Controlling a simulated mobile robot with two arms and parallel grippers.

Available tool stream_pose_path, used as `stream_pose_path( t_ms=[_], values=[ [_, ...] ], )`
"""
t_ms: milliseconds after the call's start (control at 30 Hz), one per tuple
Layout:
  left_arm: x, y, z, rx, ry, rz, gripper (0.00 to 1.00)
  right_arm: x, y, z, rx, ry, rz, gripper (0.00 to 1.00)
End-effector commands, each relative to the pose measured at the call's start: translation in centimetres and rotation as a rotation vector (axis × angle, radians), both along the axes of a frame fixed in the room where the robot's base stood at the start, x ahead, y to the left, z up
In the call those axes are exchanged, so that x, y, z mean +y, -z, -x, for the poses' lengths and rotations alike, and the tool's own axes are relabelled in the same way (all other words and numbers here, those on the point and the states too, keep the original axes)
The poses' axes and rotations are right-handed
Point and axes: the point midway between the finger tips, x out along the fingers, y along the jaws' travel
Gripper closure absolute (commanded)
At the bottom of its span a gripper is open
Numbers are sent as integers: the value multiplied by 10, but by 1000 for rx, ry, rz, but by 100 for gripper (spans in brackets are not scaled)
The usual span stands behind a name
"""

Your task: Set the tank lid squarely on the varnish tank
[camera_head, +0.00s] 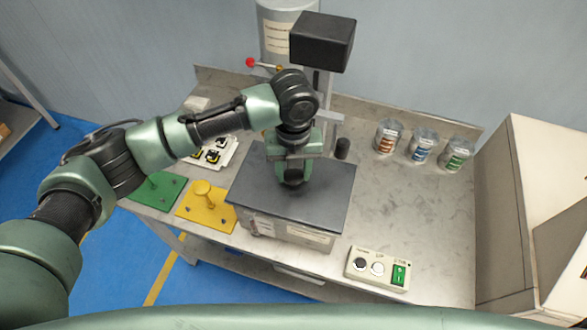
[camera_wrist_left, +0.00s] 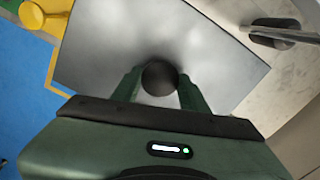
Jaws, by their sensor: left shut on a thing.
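The dark grey tank lid (camera_head: 321,198) lies over the top of the varnish tank (camera_head: 290,229), a grey labelled box on the bench. In the head view the lid covers the tank's top and looks roughly in line with its walls; I cannot tell whether it touches the rim all round. My left gripper (camera_head: 292,181) is above the lid, shut on its round black knob. The left wrist view shows the knob (camera_wrist_left: 160,78) between the two green fingers (camera_wrist_left: 158,90), with the lid (camera_wrist_left: 105,45) beneath. My right gripper is not in view.
A yellow plate with a peg (camera_head: 204,204) and a green plate (camera_head: 155,191) stand left of the tank. A control box (camera_head: 378,269) is at the front right. Labelled jars (camera_head: 422,146) stand at the back right. A post with a black head (camera_head: 322,40) rises behind.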

Motion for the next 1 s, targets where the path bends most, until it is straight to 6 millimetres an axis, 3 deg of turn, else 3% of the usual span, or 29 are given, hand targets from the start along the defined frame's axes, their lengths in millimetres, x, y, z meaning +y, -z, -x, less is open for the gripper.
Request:
stream_pose_path(
  t_ms=[267, 300, 400, 767, 1000],
  values=[
    [0, 7, 0, -1, 0, 1, 100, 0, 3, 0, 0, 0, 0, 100],
    [0, 7, 0, -1, 0, 1, 54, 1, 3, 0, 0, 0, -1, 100],
    [0, 6, 0, -1, 1, 1, 31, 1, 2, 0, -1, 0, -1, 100],
    [0, 5, 0, 0, 1, 0, 31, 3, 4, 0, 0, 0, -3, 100],
    [-1, -30, -1, -5, 1, 3, 31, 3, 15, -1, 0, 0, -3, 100]
  ],
)
